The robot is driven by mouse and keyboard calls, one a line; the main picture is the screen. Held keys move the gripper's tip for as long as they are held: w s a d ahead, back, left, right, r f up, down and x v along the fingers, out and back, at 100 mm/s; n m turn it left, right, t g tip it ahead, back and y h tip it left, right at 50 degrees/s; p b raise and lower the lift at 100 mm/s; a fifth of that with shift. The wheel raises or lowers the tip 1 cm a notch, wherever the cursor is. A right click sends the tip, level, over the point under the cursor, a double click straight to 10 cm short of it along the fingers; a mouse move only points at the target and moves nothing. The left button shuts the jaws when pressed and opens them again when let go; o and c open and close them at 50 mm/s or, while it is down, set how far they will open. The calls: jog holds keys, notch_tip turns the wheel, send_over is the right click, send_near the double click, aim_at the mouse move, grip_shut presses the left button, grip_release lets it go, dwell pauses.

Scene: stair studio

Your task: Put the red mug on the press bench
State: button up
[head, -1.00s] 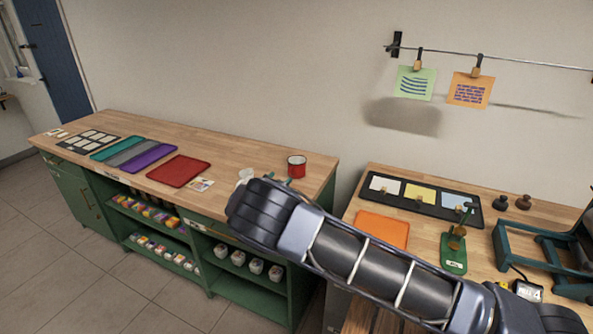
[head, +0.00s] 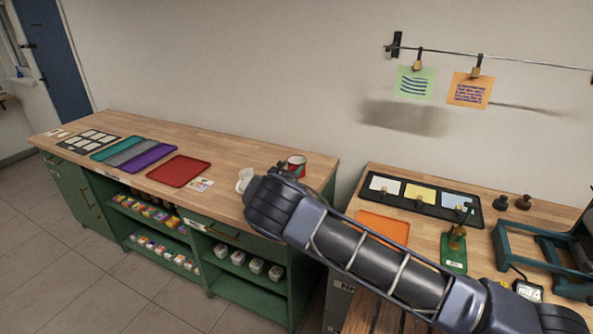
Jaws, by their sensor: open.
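The red mug (head: 297,164) stands upright near the right end of the left wooden bench, partly hidden by my arm. My gripper (head: 285,170) is open at the mug's near left side. My wrist hides most of the gripper, so I cannot tell whether its fingers are around the mug or touching it. The press bench (head: 390,178) is the wooden bench on the right, partly covered by my arm. A dark green press frame (head: 535,240) stands on it.
A white vessel (head: 243,181) stands left of my wrist. A red tray (head: 180,171) lies farther left. On the press bench are an orange sheet (head: 385,226), a black tray of cards (head: 425,198), a green-based tool (head: 454,254) and two dark knobs. A gap separates the benches.

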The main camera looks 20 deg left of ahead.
grip_shut()
jog(key=shift+r, duration=0.2)
dwell(0.4)
notch_tip(320, 180, up, 20)
jog(key=shift+f, duration=0.25)
dwell(1.2)
jog(key=shift+r, duration=0.1)
dwell(0.9)
